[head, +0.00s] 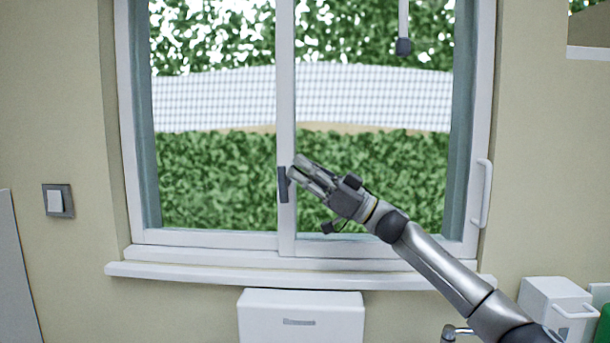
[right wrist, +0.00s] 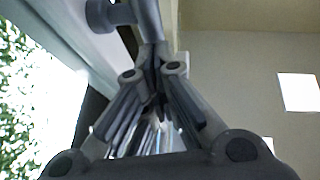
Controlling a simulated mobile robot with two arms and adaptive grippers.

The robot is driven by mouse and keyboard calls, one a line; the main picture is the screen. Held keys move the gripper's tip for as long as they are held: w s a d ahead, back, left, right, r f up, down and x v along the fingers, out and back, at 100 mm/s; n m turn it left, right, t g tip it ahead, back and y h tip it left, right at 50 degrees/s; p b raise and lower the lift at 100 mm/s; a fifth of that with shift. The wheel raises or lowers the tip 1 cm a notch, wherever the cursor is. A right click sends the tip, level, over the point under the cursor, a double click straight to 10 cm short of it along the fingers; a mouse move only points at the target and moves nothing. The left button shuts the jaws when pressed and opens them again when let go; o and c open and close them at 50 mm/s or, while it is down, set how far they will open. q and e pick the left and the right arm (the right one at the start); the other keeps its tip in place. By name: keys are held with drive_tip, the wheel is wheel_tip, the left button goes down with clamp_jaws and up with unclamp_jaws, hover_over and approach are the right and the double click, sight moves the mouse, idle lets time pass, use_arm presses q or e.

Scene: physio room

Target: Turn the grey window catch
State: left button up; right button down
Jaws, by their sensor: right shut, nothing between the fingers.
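The grey window catch (head: 283,184) is a dark upright bar on the white middle post of the window. In the right wrist view, a grey lever on a round base, which looks like the catch (right wrist: 147,18), stands just beyond the fingers. My right gripper (head: 296,166) reaches in from the lower right, its fingertips just right of the catch near its upper end. Its fingers are shut with nothing between them, and the tips also show in the right wrist view (right wrist: 154,58). I cannot tell whether they touch the catch. My left gripper is not in view.
A white sill (head: 190,274) juts out below the window, with a white box (head: 300,316) under it. A white handle (head: 482,194) stands on the right of the frame. A dark weight (head: 403,46) hangs at the upper right. A switch (head: 55,200) is on the left wall.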

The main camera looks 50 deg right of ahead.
sight(285, 189)
drive_tip(key=shift+w+a+r, duration=0.2)
drive_tip(key=shift+w+r, duration=0.1)
drive_tip(key=shift+r, duration=0.05)
drive_tip(key=g+p, duration=0.1)
drive_tip(key=g, duration=0.1)
drive_tip(key=w+a+r+g+h+p, duration=0.1)
drive_tip(key=w+a+n+g+h+p, duration=0.1)
drive_tip(key=g, duration=0.1)
drive_tip(key=shift+w+r+g, duration=0.15)
drive_tip(key=shift+r+g, duration=0.15)
drive_tip(key=p, duration=0.1)
drive_tip(key=w+a+p, duration=0.1)
drive_tip(key=shift+w+a+f+p, duration=0.15)
drive_tip(key=shift+w+f+p, duration=0.15)
idle(0.4)
idle(1.3)
